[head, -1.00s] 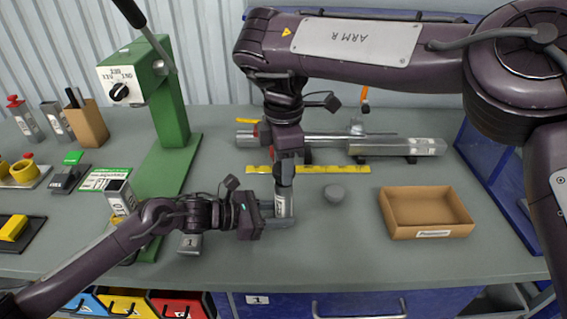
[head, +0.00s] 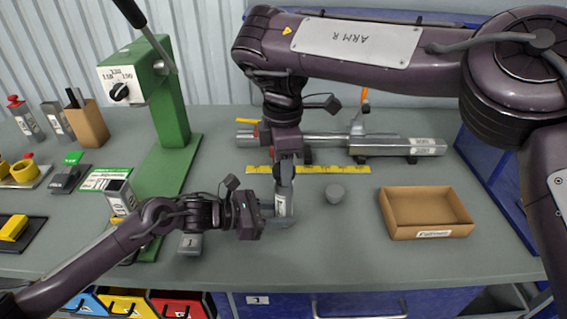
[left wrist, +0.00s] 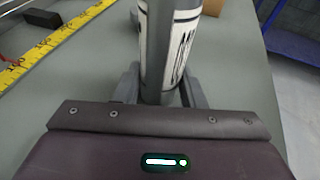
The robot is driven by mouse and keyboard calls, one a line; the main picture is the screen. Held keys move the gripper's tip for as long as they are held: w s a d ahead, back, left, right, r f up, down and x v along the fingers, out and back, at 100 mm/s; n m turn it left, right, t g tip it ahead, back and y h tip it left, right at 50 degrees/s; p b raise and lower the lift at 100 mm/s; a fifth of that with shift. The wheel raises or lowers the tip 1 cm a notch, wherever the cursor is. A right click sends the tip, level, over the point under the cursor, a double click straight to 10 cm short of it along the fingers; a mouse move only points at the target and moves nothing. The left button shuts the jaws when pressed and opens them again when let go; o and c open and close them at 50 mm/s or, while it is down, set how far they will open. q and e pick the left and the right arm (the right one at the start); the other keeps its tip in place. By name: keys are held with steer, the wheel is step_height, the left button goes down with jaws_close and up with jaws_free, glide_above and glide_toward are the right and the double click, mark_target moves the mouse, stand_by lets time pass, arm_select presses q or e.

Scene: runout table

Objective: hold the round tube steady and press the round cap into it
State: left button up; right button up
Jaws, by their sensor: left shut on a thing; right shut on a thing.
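The round tube (head: 283,205) is grey with a white printed label and stands upright at the middle of the table. My left gripper (head: 276,213) is shut on its lower part from the left. In the left wrist view the tube (left wrist: 166,50) rises between the fingers. My right gripper (head: 284,177) points straight down at the tube's top and is shut. The round cap is hidden by its fingers, so I cannot tell how far it sits in the tube.
An open cardboard box (head: 430,233) is further right. A yellow tape measure (head: 325,169) and a metal tube in a fixture (head: 400,147) lie behind. A green press (head: 170,110) stands left.

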steer(key=shift+f, duration=0.5)
steer(key=o, duration=1)
steer(key=shift+o, duration=0.2)
step_height(320, 180, up, 12)
